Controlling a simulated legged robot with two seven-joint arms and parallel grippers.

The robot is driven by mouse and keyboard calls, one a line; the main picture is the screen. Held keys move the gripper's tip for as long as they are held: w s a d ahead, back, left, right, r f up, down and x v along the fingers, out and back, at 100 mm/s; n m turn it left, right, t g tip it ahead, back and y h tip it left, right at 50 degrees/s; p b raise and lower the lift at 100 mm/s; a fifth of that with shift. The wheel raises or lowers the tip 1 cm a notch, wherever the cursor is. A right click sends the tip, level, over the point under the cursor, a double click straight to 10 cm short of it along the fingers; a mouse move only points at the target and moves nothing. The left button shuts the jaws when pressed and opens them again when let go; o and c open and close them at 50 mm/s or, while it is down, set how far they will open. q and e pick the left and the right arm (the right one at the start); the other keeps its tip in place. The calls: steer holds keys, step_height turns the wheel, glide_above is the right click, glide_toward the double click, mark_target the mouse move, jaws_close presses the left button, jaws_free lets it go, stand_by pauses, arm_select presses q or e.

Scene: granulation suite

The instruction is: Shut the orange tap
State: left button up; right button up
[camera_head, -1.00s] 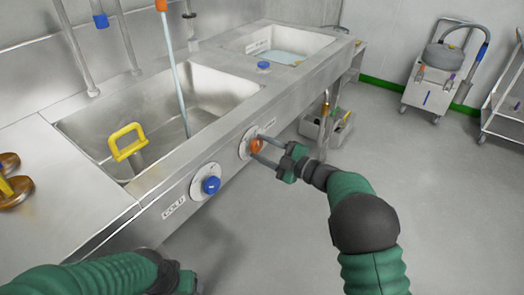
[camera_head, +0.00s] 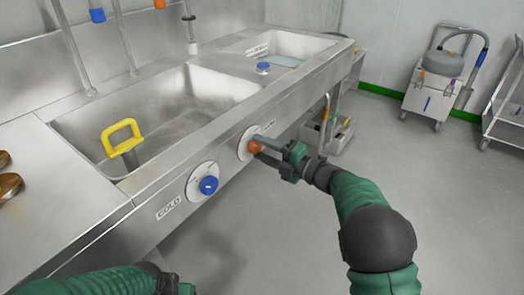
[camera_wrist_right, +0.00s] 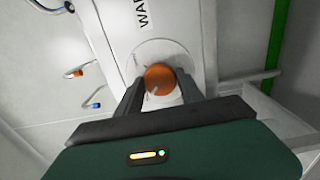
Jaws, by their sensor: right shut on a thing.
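The orange tap knob (camera_head: 255,146) sits on a round white plate on the sink's front panel. My right gripper (camera_head: 258,150) is shut on it. In the right wrist view the orange knob (camera_wrist_right: 159,80) lies between the two fingers of my right gripper (camera_wrist_right: 159,92), with a small pale mark on its face. No water stream shows below the orange-marked spout (camera_head: 159,4) at the top edge. My left gripper (camera_head: 184,288) shows only in part at the bottom edge, and its fingers are hidden.
The blue knob (camera_head: 208,185), beside a COLD label, is left of the orange one. A yellow handle (camera_head: 122,136) stands in the large sink basin (camera_head: 185,100).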

steer(key=shift+f, duration=0.4)
steer(key=o, duration=1.2)
steer(key=shift+s, duration=0.1)
steer(key=shift+o, duration=1)
steer(key=shift+r, duration=0.2)
steer(key=p+v, duration=0.4)
steer(key=v, duration=1.2)
steer(key=shift+d, duration=0.4)
steer(key=shift+s, duration=0.1)
